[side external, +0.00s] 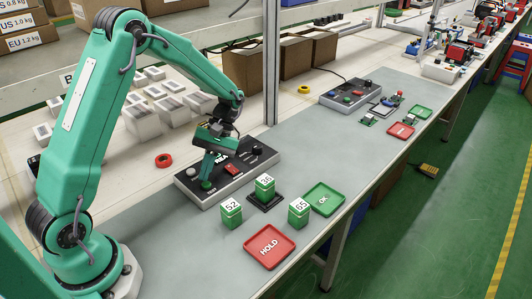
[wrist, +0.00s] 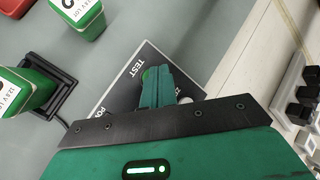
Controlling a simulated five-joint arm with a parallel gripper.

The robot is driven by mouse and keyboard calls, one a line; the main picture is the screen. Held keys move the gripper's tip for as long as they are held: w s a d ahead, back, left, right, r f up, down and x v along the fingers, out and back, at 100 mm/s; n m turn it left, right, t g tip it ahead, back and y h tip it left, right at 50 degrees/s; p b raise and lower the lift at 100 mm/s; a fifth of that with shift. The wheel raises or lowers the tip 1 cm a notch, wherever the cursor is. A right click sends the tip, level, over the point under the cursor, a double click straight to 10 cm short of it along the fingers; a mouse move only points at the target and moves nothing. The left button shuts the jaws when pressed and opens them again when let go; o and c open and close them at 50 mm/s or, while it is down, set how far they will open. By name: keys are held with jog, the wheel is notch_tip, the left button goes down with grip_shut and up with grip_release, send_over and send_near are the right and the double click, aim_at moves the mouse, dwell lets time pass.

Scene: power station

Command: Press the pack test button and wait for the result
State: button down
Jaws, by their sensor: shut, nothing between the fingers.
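My gripper (side external: 207,180) points down at the left end of a dark test panel (side external: 240,165). Its fingers are shut with nothing between them. In the wrist view the fingertips (wrist: 157,72) cover part of a green button (wrist: 147,74) next to the word TEST on the panel (wrist: 125,92). I cannot tell whether they touch or press it. A green pack (side external: 263,190) with a white numbered top stands in a black cradle (side external: 266,205) in front of the panel. Packs marked 52 (side external: 231,215) and 65 (side external: 298,214) stand on either side.
A red HOLD tray (side external: 269,247) and a green OK tray (side external: 323,198) lie near the bench's front edge. A red ring (side external: 164,160) lies behind the panel at left. A second control box (side external: 347,95) stands farther along.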

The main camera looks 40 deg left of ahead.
aim_at(208, 182)
jog(key=shift+f, duration=0.2)
jog(key=shift+f, duration=0.25)
jog(key=shift+f, duration=0.4)
dwell(1.2)
jog(key=shift+r, duration=0.1)
dwell(0.4)
jog(key=shift+r, duration=0.75)
jog(key=shift+r, duration=0.15)
jog(key=shift+r, duration=2.35)
